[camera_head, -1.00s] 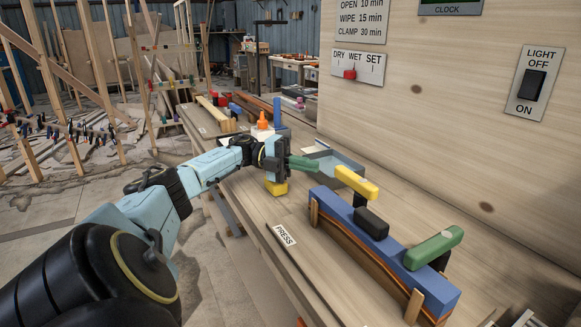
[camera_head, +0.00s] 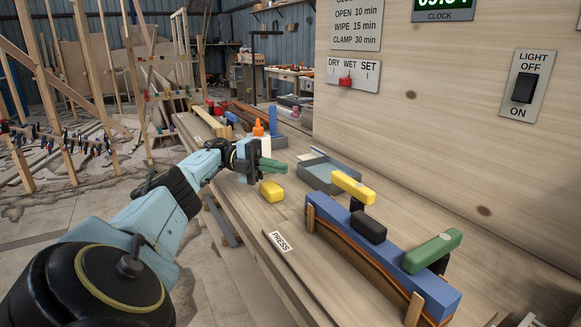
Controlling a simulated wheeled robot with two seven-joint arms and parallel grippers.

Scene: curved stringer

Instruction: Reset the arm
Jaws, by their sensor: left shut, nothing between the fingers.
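My left arm comes in from the left, and its gripper (camera_head: 273,166) is over the workbench, fingers pointing right. The gripper is shut with nothing in it. It is above and behind a yellow block (camera_head: 272,191) that lies on the bench, apart from it. The blue press form (camera_head: 385,250) stands at the right with a curved wooden strip along its front. A yellow handle (camera_head: 354,187), a black piece (camera_head: 368,226) and a green handle (camera_head: 433,250) sit on it. My right gripper is not in view.
A grey tray (camera_head: 312,177) lies right of the gripper. An orange-capped bottle (camera_head: 258,129) and a blue upright piece (camera_head: 273,121) stand behind. A PRESS label (camera_head: 279,241) marks the bench's front edge. The wall carries a dial plate (camera_head: 353,76) and light switch (camera_head: 523,87).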

